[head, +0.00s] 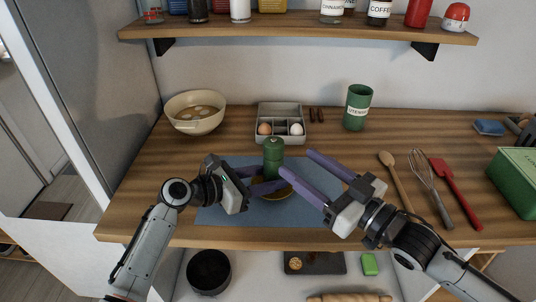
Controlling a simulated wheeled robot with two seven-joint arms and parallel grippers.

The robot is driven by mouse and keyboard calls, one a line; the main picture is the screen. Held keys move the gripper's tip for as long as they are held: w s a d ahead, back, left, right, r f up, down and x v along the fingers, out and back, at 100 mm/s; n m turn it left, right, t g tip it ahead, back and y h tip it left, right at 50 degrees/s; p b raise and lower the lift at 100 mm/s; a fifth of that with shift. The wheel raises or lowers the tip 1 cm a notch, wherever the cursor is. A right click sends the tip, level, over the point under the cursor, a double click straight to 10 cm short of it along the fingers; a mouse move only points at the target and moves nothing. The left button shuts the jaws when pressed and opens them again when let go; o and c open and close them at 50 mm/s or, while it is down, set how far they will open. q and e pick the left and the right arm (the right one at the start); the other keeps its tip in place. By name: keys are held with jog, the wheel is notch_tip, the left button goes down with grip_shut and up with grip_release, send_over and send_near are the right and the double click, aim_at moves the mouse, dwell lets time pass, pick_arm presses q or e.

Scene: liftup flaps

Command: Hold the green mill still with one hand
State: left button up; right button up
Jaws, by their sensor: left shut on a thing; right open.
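The green mill (273,152) stands upright over the blue mat (215,214), near a small brown-rimmed dish (275,202). Its lower part is hidden behind my grippers' fingers. My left gripper (268,180) comes in from the left and is shut on the mill low on its body. My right gripper (296,164) is open to the right of the mill, its purple fingers spread wide and pointing toward it. One right finger reaches close to the mill; I cannot tell whether it touches.
Behind the mat stand an egg tray (280,111), a beige bowl (196,112) and a green utensil pot (357,107). A wooden spoon (394,178), whisk (428,180) and red spatula (454,187) lie right, beside a green box (515,180). A shelf (297,28) with jars hangs above.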

aim_at(281, 147)
jog(key=w+n+g+y, duration=0.1)
jog(key=w+a+n+g+y, duration=0.1)
jog(key=w+n+g+y, duration=0.1)
jog(key=shift+w, duration=0.3)
jog(key=shift+w+d+f+n+g, duration=0.15)
jog(key=shift+w+d+n+g, duration=0.15)
jog(key=shift+g, duration=0.3)
jog(key=shift+w+d+f+n+g, duration=0.15)
jog(key=shift+d+n+g, duration=0.2)
jog(key=shift+g, duration=0.25)
jog(key=x, duration=1.1)
jog(key=shift+w+a+r, duration=0.15)
jog(key=shift+a+r, duration=0.05)
jog(key=shift+a, duration=0.15)
jog(key=c, duration=1.1)
jog(key=shift+o, duration=0.2)
